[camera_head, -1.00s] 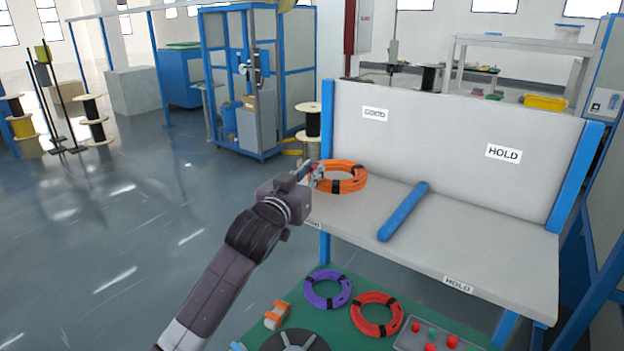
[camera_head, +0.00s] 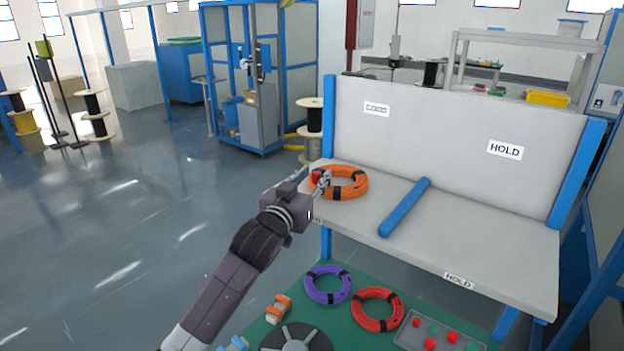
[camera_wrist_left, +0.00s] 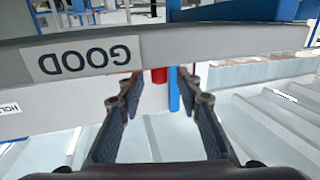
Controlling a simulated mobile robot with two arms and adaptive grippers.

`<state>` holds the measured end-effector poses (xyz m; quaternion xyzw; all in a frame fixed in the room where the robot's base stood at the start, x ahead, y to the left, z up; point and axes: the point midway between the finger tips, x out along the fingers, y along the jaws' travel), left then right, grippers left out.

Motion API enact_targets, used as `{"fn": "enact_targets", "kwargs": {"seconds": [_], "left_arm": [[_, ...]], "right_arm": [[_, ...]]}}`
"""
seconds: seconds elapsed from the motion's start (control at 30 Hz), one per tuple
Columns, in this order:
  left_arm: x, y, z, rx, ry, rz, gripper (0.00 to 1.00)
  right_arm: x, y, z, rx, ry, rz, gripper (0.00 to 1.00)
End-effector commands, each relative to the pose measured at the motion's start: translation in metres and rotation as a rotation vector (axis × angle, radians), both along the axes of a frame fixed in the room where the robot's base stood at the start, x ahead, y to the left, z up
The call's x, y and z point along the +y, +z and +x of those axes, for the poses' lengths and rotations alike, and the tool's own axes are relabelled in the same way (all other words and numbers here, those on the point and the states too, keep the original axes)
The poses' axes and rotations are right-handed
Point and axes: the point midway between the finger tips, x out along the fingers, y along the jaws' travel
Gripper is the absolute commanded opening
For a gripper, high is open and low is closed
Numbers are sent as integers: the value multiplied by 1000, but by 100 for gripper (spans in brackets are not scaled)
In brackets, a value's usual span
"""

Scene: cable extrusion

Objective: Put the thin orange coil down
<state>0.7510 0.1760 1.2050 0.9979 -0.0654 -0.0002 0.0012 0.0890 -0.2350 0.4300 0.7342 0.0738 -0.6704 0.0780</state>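The orange coil (camera_head: 352,188) with black bands lies flat on the left part of the grey bench top, on the GOOD side, left of the blue divider bar (camera_head: 405,208). My left gripper (camera_head: 321,181) is at the coil's left edge and overlaps it in the head view; I cannot tell whether they touch. In the left wrist view its two fingers (camera_wrist_left: 160,88) stand apart, and no coil shows between them. A GOOD label (camera_wrist_left: 85,60) appears turned over there. My right gripper is not in view.
The HOLD side of the bench top (camera_head: 480,240) is bare. Below in front, a purple coil (camera_head: 313,291) and a red-orange coil (camera_head: 362,316) lie on a green surface, near a grey tray (camera_head: 407,338) with red and green pieces. The backboard (camera_head: 440,130) rises behind the coil.

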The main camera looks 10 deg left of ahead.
Motion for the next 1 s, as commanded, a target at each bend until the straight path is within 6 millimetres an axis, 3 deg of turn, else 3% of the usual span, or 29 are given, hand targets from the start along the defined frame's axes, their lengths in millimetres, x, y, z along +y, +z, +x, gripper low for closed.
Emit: {"fn": "enact_targets", "kwargs": {"seconds": [0.27, 0.7, 1.0], "left_arm": [[3, 0, -20, -1, 0, 0, 32], [13, 0, -96, 0, 0, 0, 32], [16, 2, -118, 0, 0, 0, 32]], "right_arm": [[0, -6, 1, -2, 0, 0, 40], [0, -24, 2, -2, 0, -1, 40], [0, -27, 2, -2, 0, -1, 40]]}}
